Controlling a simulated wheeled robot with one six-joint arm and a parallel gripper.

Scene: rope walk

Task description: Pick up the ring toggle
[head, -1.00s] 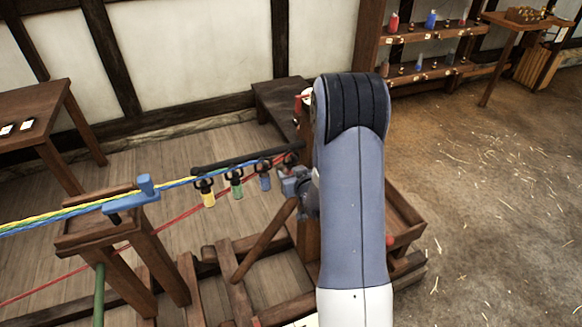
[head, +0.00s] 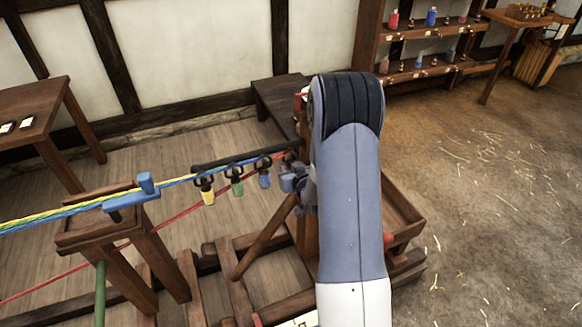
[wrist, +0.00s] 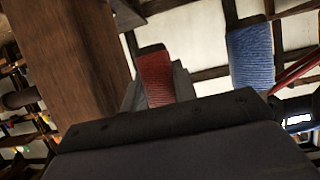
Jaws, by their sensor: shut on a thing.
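A row of toggles with dark loops hangs from a dark bar in the head view: a yellow one (head: 207,192), a green one (head: 237,186) and a blue one (head: 264,180). My gripper (head: 290,182) is at the right end of this row, partly hidden behind my arm. In the wrist view a red-wrapped toggle (wrist: 155,78) stands between the jaws of my gripper (wrist: 158,88), which is shut on it. The blue toggle (wrist: 250,55) is apart from the gripper, to the right. I cannot tell whether the red one still hangs from the bar.
A wooden post (wrist: 75,70) is close on the left in the wrist view. Yellow, blue and green strands run through a blue guide (head: 135,197) on a wooden stand (head: 85,235). A red rope (head: 150,235) passes below. The floor (head: 490,220) at right is open.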

